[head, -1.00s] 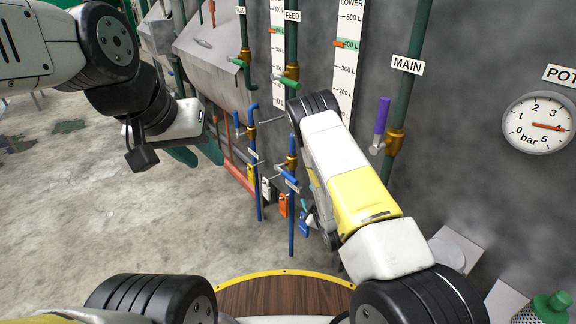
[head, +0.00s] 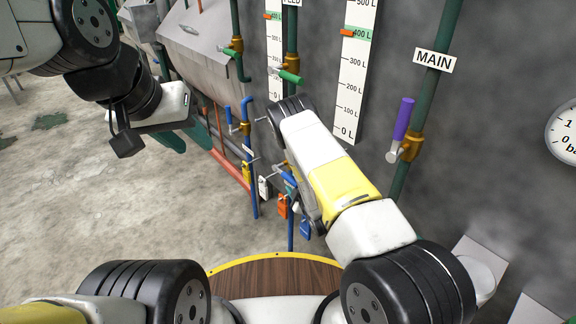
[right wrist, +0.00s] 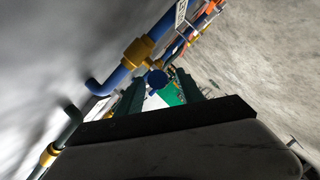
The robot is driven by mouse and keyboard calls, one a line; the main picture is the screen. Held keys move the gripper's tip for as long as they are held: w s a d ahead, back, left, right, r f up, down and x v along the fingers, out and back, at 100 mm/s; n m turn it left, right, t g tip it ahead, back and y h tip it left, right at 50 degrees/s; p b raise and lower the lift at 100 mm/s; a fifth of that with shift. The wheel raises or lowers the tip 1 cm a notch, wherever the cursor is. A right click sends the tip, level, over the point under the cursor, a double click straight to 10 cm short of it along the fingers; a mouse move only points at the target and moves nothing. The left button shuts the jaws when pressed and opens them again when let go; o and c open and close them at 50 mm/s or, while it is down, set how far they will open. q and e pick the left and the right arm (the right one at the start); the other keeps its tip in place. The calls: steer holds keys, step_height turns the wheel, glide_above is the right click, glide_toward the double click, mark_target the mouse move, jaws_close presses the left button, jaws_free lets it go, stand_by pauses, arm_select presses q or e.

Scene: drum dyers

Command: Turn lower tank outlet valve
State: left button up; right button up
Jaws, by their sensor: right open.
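The right-hand blue outlet pipe (head: 291,235) runs down the wall; in the head view my right arm hides most of its valve. In the right wrist view, a brass valve body (right wrist: 137,52) sits on a blue pipe (right wrist: 160,27). A blue valve handle (right wrist: 155,80) points end-on toward the camera, between the fingers of my right gripper (right wrist: 158,92). The fingers stand apart on either side of it; I cannot tell whether either touches it. My left gripper (head: 188,143) hangs open and empty at the left, away from the valves.
Another blue pipe with a blue lever (head: 229,118) stands to the left. A green-handled feed valve (head: 290,77) is above, and a purple-handled MAIN valve (head: 403,120) is to the right. Coloured tags (head: 282,206) hang low.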

mark_target(287, 177)
steer(key=shift+x, duration=1.45)
jaws_close()
stand_by(0.3)
